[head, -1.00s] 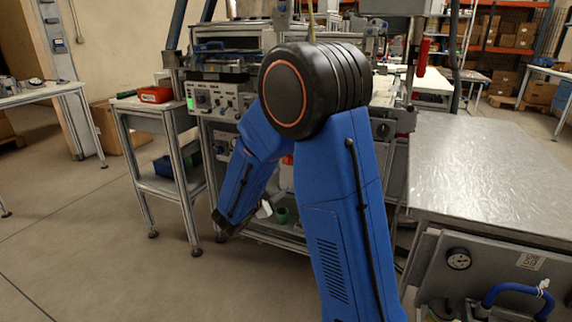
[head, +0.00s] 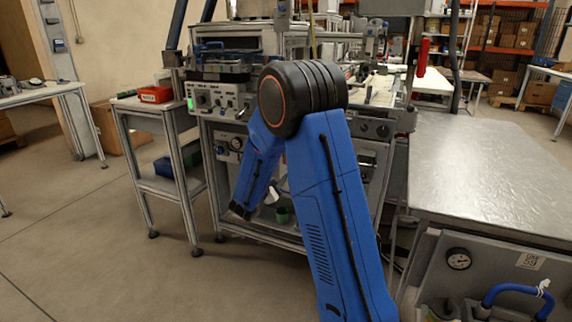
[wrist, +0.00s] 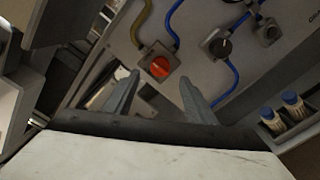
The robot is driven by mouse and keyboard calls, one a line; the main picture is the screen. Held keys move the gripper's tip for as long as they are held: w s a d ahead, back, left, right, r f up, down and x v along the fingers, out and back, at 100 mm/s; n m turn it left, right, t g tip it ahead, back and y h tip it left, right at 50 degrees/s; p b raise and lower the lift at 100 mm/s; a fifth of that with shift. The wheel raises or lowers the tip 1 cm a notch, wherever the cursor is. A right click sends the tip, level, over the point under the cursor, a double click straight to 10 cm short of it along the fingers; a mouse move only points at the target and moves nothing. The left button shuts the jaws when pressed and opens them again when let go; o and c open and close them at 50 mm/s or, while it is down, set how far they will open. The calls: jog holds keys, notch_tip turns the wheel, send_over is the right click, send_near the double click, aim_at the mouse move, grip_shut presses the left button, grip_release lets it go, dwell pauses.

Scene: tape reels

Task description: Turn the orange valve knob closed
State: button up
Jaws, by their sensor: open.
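The orange valve knob (wrist: 159,67) shows in the wrist view on a grey panel, above and between my gripper's fingers. It sits on a dark square block with a yellow-green hose running up from it. My gripper (wrist: 160,88) is open and empty, its two grey fingers pointing toward the panel. The fingers look apart from the knob; the exact gap is hard to tell. In the head view my blue arm stands in front of the machine, and neither the gripper nor the orange knob can be made out there.
A black knob (wrist: 220,46) with blue hoses sits right of the orange one. Two blue-capped bottles (wrist: 293,105) stand at the right. In the head view, a metal-topped table (head: 485,165) is on the right and a small side table (head: 150,108) on the left.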

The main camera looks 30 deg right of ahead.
jog(key=x, duration=0.7)
jog(key=shift+d, duration=0.1)
jog(key=c, duration=1)
